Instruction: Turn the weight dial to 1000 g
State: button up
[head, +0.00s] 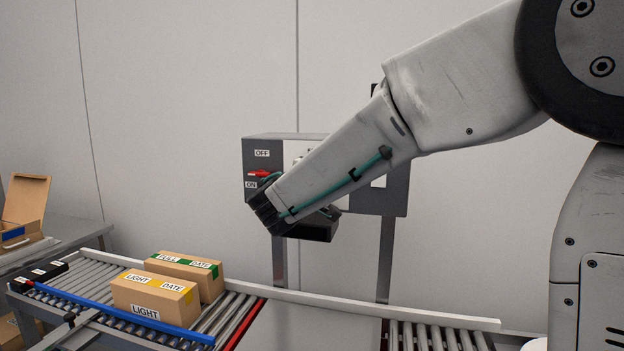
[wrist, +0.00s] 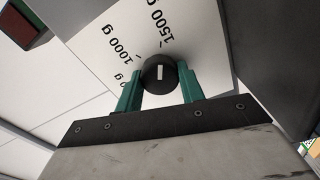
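The weight dial is a round black knob (wrist: 160,73) with a white mark, on a white panel in the wrist view. The label 1000 g is up and left of it, and 1500 g is above and right. The white mark points up in the picture, roughly at the 1500 g tick; a third label is partly covered. My gripper (wrist: 161,82) has its green fingers on either side of the knob, and they appear to touch it. In the head view, my arm hides the dial on the control box (head: 257,147).
A red lever (head: 259,173) sits between OFF and ON labels on the box. Below, the roller conveyor (head: 240,310) carries two cartons, marked LIGHT DATE (head: 152,297) and FULL DATE (head: 190,268). An open carton (head: 24,205) stands at the far left.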

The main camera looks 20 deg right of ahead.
jog(key=shift+n, duration=0.3)
jog(key=n, duration=0.5)
jog(key=shift+f, duration=0.1)
jog(key=n, duration=0.6)
dwell(0.6)
jog(key=o, duration=1)
jog(key=shift+c, duration=0.2)
jog(key=shift+s, duration=0.1)
jog(key=v, duration=0.7)
jog(key=shift+s+a, duration=0.25)
jog(key=shift+s, duration=0.1)
